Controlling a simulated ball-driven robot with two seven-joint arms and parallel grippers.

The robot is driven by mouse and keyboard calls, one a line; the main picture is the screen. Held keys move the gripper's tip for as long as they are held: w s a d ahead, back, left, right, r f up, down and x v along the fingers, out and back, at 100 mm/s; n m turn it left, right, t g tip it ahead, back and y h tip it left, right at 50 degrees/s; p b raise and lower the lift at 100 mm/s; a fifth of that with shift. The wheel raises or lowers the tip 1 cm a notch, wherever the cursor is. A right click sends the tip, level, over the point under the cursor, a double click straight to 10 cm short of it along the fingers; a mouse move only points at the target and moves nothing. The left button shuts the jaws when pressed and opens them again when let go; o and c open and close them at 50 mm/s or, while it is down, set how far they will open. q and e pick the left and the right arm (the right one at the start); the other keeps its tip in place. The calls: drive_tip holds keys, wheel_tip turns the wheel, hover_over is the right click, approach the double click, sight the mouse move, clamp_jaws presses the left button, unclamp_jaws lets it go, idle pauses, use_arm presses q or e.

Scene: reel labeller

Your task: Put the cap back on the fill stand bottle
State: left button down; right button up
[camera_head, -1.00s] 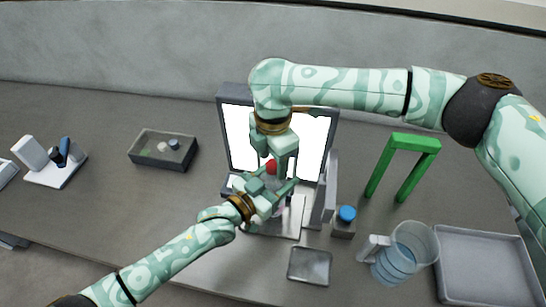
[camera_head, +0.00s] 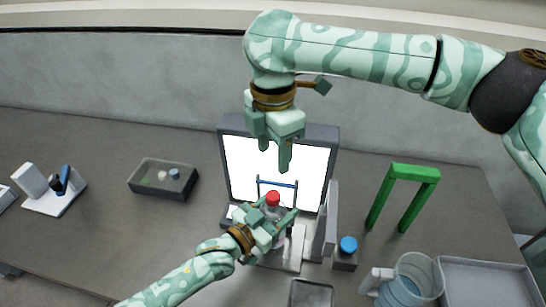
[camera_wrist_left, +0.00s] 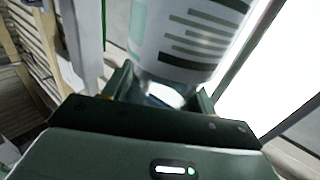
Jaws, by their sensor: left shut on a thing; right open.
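A bottle with a red cap (camera_head: 273,198) on its top stands in front of the bright white panel (camera_head: 300,165). In the left wrist view the bottle (camera_wrist_left: 185,40) fills the space between the fingers and carries a white label with dark green bars. My right gripper (camera_head: 273,160) is open and empty, above the red cap and apart from it. How firmly the cap is seated cannot be told.
A blue-topped object (camera_head: 348,244) sits on a small grey block, right of the panel. A green arch (camera_head: 413,172), a clear jug (camera_head: 408,280) and a grey tray (camera_head: 480,262) stand further right. A dark bin (camera_head: 150,188) is at left.

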use_arm(q)
drive_tip(key=shift+c, duration=1.9)
unclamp_jaws()
drive_tip(key=p+v, duration=0.1)
drive_tip(key=v, duration=1.5)
drive_tip(key=shift+s+a, duration=0.1)
drive_tip(key=shift+s, duration=0.1)
